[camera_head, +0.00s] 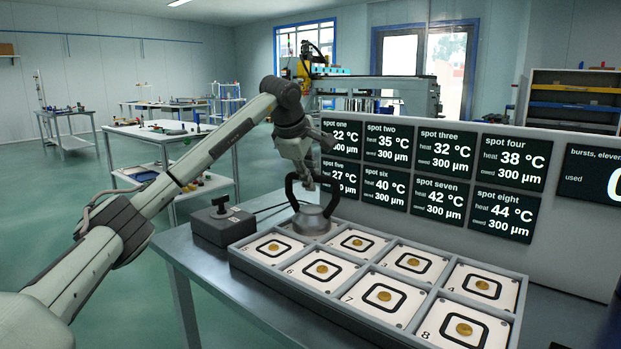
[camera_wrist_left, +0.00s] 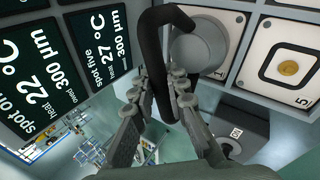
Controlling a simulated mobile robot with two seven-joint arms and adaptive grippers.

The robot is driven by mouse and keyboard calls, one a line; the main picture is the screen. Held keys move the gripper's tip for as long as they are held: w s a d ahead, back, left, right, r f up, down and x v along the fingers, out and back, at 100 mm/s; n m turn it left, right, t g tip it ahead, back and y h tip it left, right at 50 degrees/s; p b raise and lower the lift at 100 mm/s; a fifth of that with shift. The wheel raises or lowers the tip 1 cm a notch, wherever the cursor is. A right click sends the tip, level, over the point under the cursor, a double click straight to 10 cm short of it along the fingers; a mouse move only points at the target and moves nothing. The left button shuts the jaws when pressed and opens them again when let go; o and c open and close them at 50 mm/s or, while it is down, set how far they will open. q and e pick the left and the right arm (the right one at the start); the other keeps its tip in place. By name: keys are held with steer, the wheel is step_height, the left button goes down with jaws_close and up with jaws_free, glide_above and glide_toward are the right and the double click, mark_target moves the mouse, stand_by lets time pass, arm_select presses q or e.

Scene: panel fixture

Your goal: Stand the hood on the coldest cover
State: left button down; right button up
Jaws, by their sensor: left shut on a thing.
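The hood (camera_head: 312,220) is a grey dome with a dark looped handle. It also shows in the wrist view (camera_wrist_left: 192,55). My left gripper (camera_head: 304,182) is shut on the handle from above. The hood is at the far-left cell of the tray (camera_head: 330,296), over the first cover (camera_wrist_left: 232,25), most of which it hides. I cannot tell whether it touches that cover. The readout for spot one (camera_head: 342,137) shows 22 °C, the lowest of the heat values. Cover five (camera_head: 273,247) lies in the near row beside it, uncovered. My right gripper is not in view.
The other covers, each with a brass disc, lie uncovered in the tray, such as cover eight (camera_head: 464,329). A dark control box with a knob (camera_head: 223,226) stands left of the tray. The readout panel (camera_head: 560,250) rises behind the tray.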

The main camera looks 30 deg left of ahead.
arm_select(q)
steer(key=c, duration=1.4)
jaws_free()
steer(key=shift+c, duration=0.2)
steer(key=shift+f, duration=0.15)
steer(key=v, duration=1.2)
steer(key=shift+s, duration=0.1)
